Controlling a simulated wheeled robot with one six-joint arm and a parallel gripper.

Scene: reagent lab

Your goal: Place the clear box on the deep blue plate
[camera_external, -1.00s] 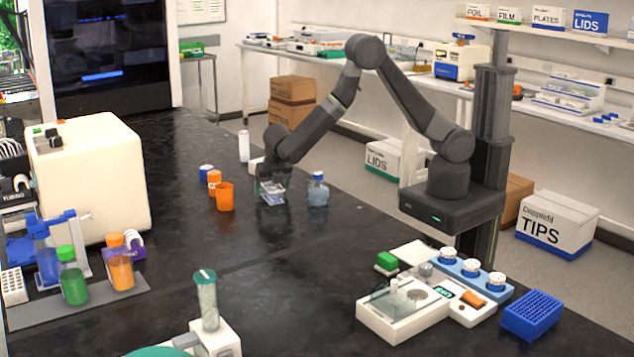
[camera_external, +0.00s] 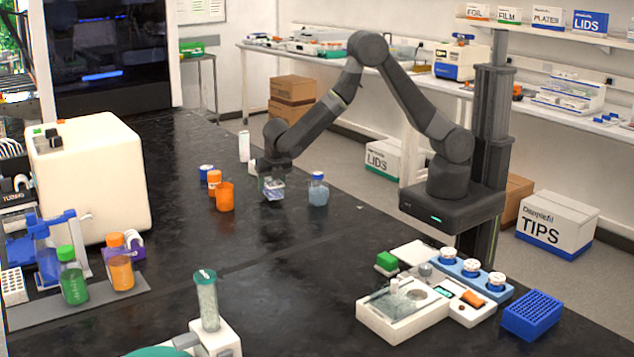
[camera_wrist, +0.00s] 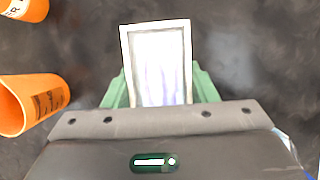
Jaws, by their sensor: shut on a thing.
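The clear box (camera_external: 272,190) hangs at my gripper (camera_external: 273,178), low over the black bench between the orange cup and a blue-capped bottle. In the wrist view the clear box (camera_wrist: 158,60) shows as a pale, see-through rectangle with a light rim. The green fingers of my gripper (camera_wrist: 160,92) are on either side of its near end, shut on it. A blue plate (camera_external: 531,316) with a grid of wells lies at the bench's lower right, well apart from my gripper. Its top looks empty.
An orange cup (camera_external: 225,197) stands left of the box; it also shows in the wrist view (camera_wrist: 30,105). The blue-capped bottle (camera_external: 318,192) is close on the right. A white instrument (camera_external: 402,312) stands left of the blue plate. The mid-bench is mostly clear.

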